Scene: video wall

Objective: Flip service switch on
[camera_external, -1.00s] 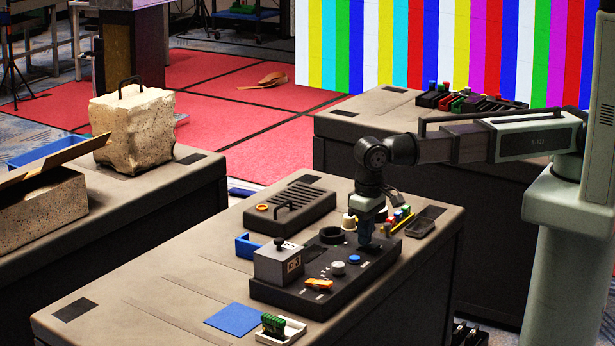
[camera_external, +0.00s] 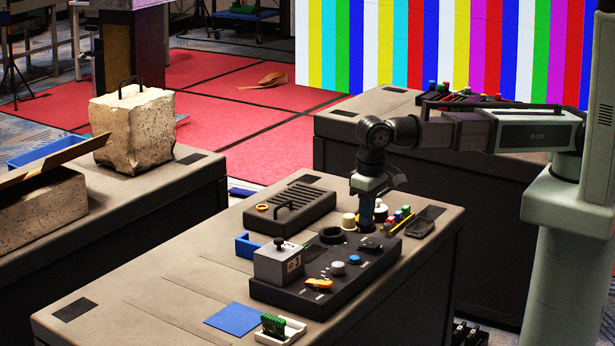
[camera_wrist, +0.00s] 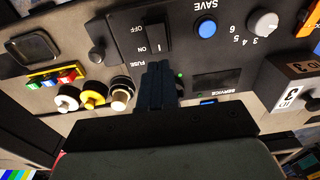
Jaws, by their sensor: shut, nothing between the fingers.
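A black rocker switch (camera_wrist: 157,38) marked OFF and ON sits on the dark control panel (camera_wrist: 110,52). In the external view the switch (camera_external: 370,245) is on the panel's far right part. I cannot tell which way it is tilted. My gripper (camera_wrist: 160,70) is shut and empty, with its fingertips just beside the ON end of the switch. In the external view my gripper (camera_external: 366,228) points down at the panel's far edge, behind the switch. The word SERVICE (camera_wrist: 240,92) is printed near a dark window (camera_wrist: 212,85). A small green light (camera_wrist: 180,73) shows beside the fingers.
A blue SAVE button (camera_wrist: 206,27) and a grey knob (camera_wrist: 263,23) are on the panel. A grey box (camera_external: 279,265) stands on its left end. Round white, yellow and black plugs (camera_wrist: 93,94) sit close to my gripper. A vented case (camera_external: 296,205) lies behind.

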